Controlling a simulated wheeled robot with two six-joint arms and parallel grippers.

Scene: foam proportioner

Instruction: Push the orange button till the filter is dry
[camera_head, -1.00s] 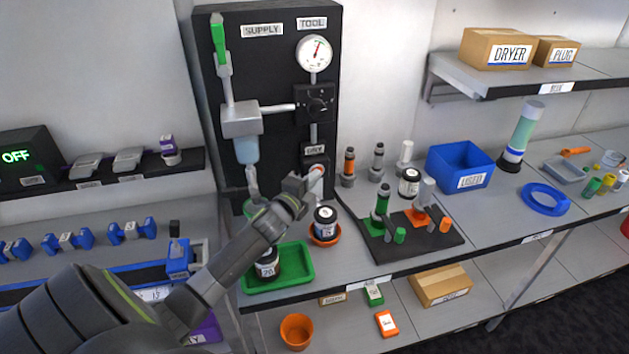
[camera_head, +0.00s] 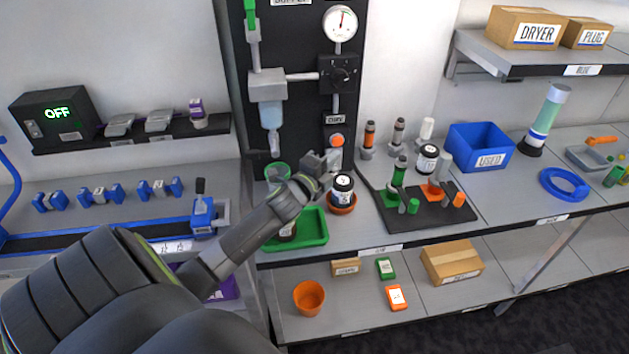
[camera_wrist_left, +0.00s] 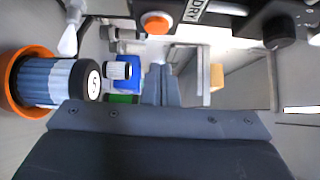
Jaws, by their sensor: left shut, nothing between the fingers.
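The orange button (camera_head: 337,140) sits below the DRY label on the black panel. It also shows in the left wrist view (camera_wrist_left: 155,22), standing out from its plate. My left gripper (camera_head: 334,158) is shut and empty, just below and in front of the button. In the left wrist view its closed fingers (camera_wrist_left: 160,85) point forward below the button, with a visible gap. The filter appears to be the clear bowl (camera_head: 270,112) on the panel; it holds pale blue liquid.
A black-lidded jar (camera_head: 342,186) in an orange dish (camera_head: 341,207) stands close to my left gripper. A green tray (camera_head: 315,226) lies under my forearm. A black stand (camera_head: 425,213) with green and orange parts is to the right, near a blue USED bin (camera_head: 482,137).

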